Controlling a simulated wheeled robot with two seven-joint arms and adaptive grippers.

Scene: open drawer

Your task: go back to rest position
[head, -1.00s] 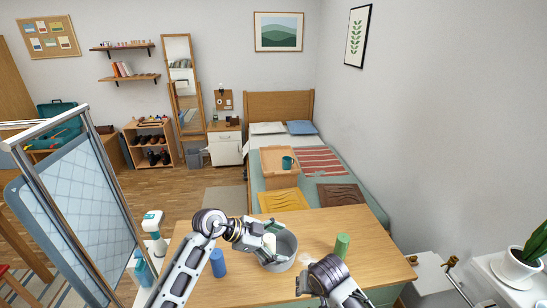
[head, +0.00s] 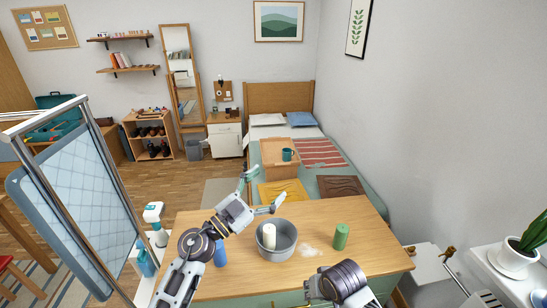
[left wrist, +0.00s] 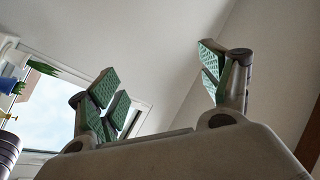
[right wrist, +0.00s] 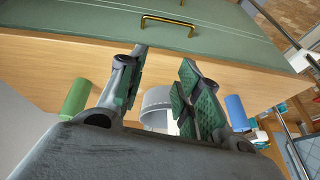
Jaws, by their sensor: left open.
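My left gripper (head: 262,188) is open and empty, raised beyond the grey pot, its fingers pointing away from me. Its spread fingers also show in the left wrist view (left wrist: 163,82), with only wall, ceiling and window behind them. My right gripper (right wrist: 163,88) has its fingers apart with nothing held between them. It is low at the near edge of the wooden top, in front of a green drawer front (right wrist: 200,22). In the head view, its fingers are mostly hidden or cut off beside my right wrist.
On the wooden top (head: 350,262) stand a grey pot (head: 287,247) with a white cylinder (head: 269,235) in it, a green cylinder (head: 341,236) and a blue cylinder (head: 220,252). A metal-framed screen (head: 75,200) is at left, a wall at right.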

